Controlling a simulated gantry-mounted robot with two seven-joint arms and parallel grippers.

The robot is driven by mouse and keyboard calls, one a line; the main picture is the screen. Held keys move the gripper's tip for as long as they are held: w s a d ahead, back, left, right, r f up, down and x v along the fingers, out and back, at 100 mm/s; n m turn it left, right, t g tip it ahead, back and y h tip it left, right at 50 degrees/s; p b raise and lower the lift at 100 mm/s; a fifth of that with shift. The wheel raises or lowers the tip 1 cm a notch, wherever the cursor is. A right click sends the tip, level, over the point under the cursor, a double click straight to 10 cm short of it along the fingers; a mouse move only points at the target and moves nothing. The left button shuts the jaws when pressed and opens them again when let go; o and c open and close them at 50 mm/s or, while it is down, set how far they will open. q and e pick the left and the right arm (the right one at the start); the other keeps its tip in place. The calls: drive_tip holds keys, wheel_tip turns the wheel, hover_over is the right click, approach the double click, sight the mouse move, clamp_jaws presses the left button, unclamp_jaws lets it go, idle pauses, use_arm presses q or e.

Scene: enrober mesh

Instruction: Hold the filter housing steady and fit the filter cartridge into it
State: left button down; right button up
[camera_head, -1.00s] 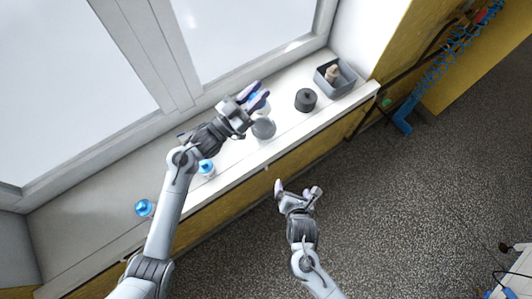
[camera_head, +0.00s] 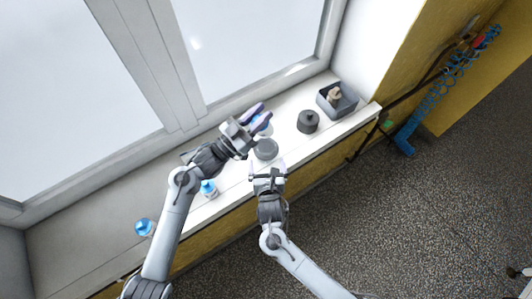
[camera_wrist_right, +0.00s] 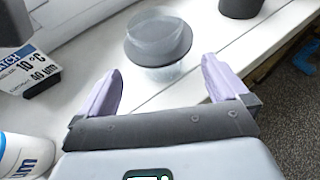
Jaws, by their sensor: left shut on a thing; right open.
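A grey round piece (camera_head: 266,149) stands on the sill in front of my right gripper. In the right wrist view it is a translucent cylinder (camera_wrist_right: 158,60) with a dark grey disc inside or on top; I cannot tell whether it is housing or cartridge. My right gripper (camera_head: 267,166) is open, its lilac fingers (camera_wrist_right: 162,80) short of the cylinder, one to each side. My left gripper (camera_head: 259,117) is shut on a blue-and-white thing (camera_head: 266,129), mostly hidden by its fingers, just behind the grey piece. A dark cylinder with a knob (camera_head: 308,122) stands to the right.
A grey bin (camera_head: 352,101) with a beige thing (camera_head: 334,95) stands at the sill's right end. Blue-topped bottles (camera_head: 208,188) (camera_head: 143,227) stand to the left. A labelled block (camera_wrist_right: 28,75) shows in the right wrist view. The window is behind; the sill's front edge drops off.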

sight(265, 146)
drive_tip(key=shift+x, duration=3.85)
drive_tip(key=c, duration=1.1)
use_arm(q)
drive_tip(key=f, duration=0.1)
drive_tip(key=d+f+g, duration=0.1)
drive_tip(key=f+g, duration=0.1)
drive_tip(key=shift+w+d+f+m+y, duration=0.1)
drive_tip(key=shift+w+d+m+y, duration=0.1)
drive_tip(key=shift+d+m+y, duration=0.15)
drive_tip(key=w+r, duration=0.1)
drive_tip(key=w+d+r+g+y, duration=0.1)
drive_tip(key=r, duration=0.1)
drive_tip(key=shift+w+m+g, duration=0.2)
drive_tip(key=shift+m+g, duration=0.05)
drive_tip(key=shift+g, duration=0.05)
drive_tip(key=shift+w+r, duration=0.15)
use_arm(e)
drive_tip(key=shift+w, duration=0.1)
use_arm(q)
drive_tip(key=shift+f, duration=5.3)
